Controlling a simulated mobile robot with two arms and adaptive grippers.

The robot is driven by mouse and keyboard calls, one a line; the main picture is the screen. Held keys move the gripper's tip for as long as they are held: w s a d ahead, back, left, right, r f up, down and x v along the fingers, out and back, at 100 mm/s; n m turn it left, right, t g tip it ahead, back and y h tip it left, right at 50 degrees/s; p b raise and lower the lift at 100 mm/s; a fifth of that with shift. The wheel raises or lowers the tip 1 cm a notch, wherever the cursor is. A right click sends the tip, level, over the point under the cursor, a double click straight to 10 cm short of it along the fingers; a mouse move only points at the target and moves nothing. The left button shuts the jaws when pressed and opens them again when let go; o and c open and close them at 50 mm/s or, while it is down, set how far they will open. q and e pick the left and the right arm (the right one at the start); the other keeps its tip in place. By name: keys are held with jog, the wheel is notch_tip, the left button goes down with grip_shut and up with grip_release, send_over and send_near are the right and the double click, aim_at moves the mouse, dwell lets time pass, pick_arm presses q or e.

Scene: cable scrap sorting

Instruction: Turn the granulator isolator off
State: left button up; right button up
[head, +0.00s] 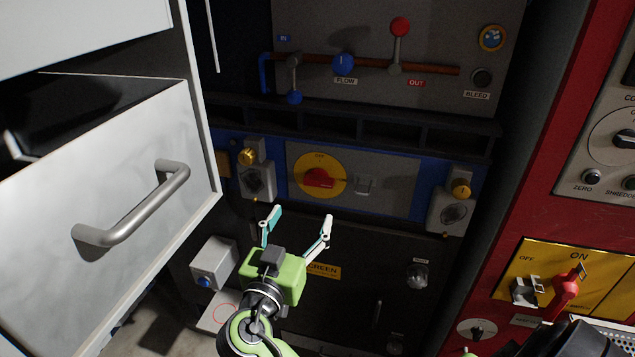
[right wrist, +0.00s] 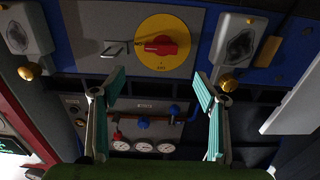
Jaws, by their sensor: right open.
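A rotary isolator has a red handle (head: 318,178) on a round yellow plate (head: 320,164), set in a grey panel with a blue surround. The red handle lies roughly level; small lettering above it seems to read OFF. In the right wrist view, which is upside down, the red handle (right wrist: 160,46) sits on the yellow plate (right wrist: 163,63) beyond the fingertips. My right gripper (head: 300,217) is open and empty, below and in front of the isolator, apart from it. It also shows in the right wrist view (right wrist: 160,80). My left gripper is not seen.
Grey boxes with yellow knobs (head: 247,156) (head: 461,189) flank the isolator panel. A dark ledge (head: 385,122) runs above. An open drawer (head: 110,190) juts out at left. At right, a red machine carries a yellow OFF/ON panel (head: 600,262) with a red lever (head: 566,290).

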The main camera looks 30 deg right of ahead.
aim_at(318, 184)
jog(key=p+x, duration=0.4)
jog(key=x, duration=0.8)
jog(key=shift+w, duration=0.2)
jog(key=shift+w+d+f+p, duration=0.1)
jog(key=shift+w+d+p, duration=0.3)
jog(key=shift+d, duration=0.1)
jog(key=c, duration=1.1)
